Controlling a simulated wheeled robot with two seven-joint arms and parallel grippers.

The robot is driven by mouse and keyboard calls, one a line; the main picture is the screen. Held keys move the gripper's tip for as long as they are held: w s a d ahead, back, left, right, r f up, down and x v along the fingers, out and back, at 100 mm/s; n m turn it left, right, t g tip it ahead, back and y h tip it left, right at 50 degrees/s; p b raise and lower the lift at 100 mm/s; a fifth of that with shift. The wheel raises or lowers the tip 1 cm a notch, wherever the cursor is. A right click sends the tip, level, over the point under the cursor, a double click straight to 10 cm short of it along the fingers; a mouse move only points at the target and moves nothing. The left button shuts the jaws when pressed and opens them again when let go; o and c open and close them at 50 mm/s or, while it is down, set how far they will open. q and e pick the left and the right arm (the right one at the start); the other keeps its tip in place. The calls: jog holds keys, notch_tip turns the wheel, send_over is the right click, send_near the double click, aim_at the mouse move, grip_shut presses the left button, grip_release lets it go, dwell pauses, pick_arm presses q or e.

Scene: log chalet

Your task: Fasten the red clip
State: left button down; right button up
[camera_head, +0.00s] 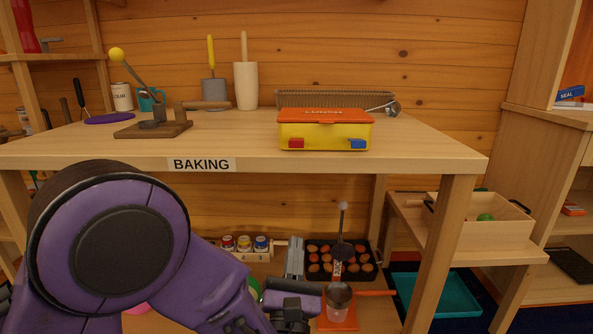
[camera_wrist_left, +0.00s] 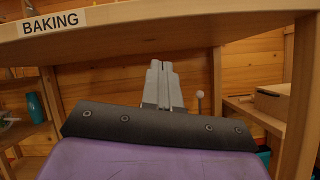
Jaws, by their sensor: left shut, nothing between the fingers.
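The lunch box (camera_head: 325,133) is yellow with an orange lid (camera_head: 325,115) marked LUNCH. It stands near the front edge of the table, and its lid lies down on it. The red clip (camera_head: 296,143) is on the left of its front face and the blue clip (camera_head: 357,144) on the right. I cannot tell from here whether either clip is latched. My left gripper (camera_head: 295,245) is shut and empty, below the tabletop and under the box's front. Its closed grey fingers (camera_wrist_left: 161,70) point upward in the left wrist view, where the box is hidden. My right gripper is out of view.
The tabletop edge with the BAKING label (camera_head: 201,164) overhangs my left gripper. A muffin tray (camera_head: 320,268) and jars (camera_head: 244,244) sit below.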

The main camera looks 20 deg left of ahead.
aim_at(297, 143)
pick_arm(q)
jog(key=r+n, duration=0.1)
jog(key=r+n+y, duration=0.1)
jog(key=r+n, duration=0.1)
jog(key=s+r+n, duration=0.1)
jog(key=shift+d+r+t+y, duration=0.25)
jog(key=shift+d+t+y, duration=0.05)
jog(key=shift+t+y, duration=0.1)
jog(key=p+x, duration=0.3)
jog(key=x, duration=0.1)
jog(key=s+r+p+x, duration=0.1)
jog(key=p+x, duration=0.3)
jog(key=r+p+x, duration=0.1)
jog(key=p+x, duration=0.3)
jog(key=shift+d, duration=0.1)
jog(key=shift+r+p, duration=0.4)
jog(key=shift+r, duration=0.05)
